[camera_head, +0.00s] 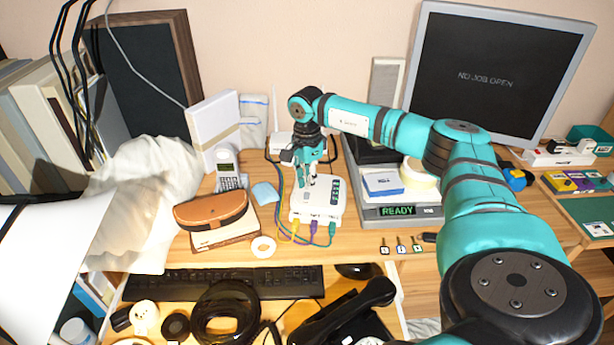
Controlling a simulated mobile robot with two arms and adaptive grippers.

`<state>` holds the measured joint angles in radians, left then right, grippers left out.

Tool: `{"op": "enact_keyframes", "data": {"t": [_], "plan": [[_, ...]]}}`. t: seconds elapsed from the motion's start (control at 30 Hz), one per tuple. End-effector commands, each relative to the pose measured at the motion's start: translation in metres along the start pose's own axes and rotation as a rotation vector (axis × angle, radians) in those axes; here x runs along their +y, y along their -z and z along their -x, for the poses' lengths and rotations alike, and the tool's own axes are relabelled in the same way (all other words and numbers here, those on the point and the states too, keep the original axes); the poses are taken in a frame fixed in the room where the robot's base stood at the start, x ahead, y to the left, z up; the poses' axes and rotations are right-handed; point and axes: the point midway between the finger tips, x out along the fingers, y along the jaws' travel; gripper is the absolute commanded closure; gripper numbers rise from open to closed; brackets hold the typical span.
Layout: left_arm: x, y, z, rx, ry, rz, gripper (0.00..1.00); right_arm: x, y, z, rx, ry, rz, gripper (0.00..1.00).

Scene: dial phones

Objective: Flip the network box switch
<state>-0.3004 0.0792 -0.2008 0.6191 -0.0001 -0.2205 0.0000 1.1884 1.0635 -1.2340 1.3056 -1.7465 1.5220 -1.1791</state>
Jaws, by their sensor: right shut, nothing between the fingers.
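The network box (317,209) is a small white box lying on the wooden desk, with a dark strip of small lights or labels on its right side. Yellow, purple and green cables come out of its front edge. My right gripper (307,183) points down at the back left part of the box's top. Its fingers are shut with nothing between them. I cannot tell whether the fingertips touch the box. The switch itself is too small to make out or is hidden by the gripper. My left gripper is not in view.
A grey device reading READY (397,211) stands close right of the box. A cordless phone (228,172) and brown case (211,209) are to the left. A keyboard (220,284) and black dial phone (345,315) lie in front. A monitor (497,75) stands behind right.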

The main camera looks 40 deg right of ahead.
Motion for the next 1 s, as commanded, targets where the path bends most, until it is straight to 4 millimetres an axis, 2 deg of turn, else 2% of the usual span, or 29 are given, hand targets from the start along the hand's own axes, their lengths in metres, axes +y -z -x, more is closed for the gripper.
{"op": "enact_keyframes", "data": {"t": [1.0], "plan": [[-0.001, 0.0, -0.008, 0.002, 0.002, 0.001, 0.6, 0.0, 0.0, -0.014, 0.0, 0.0, 0.0, 1.0]]}}
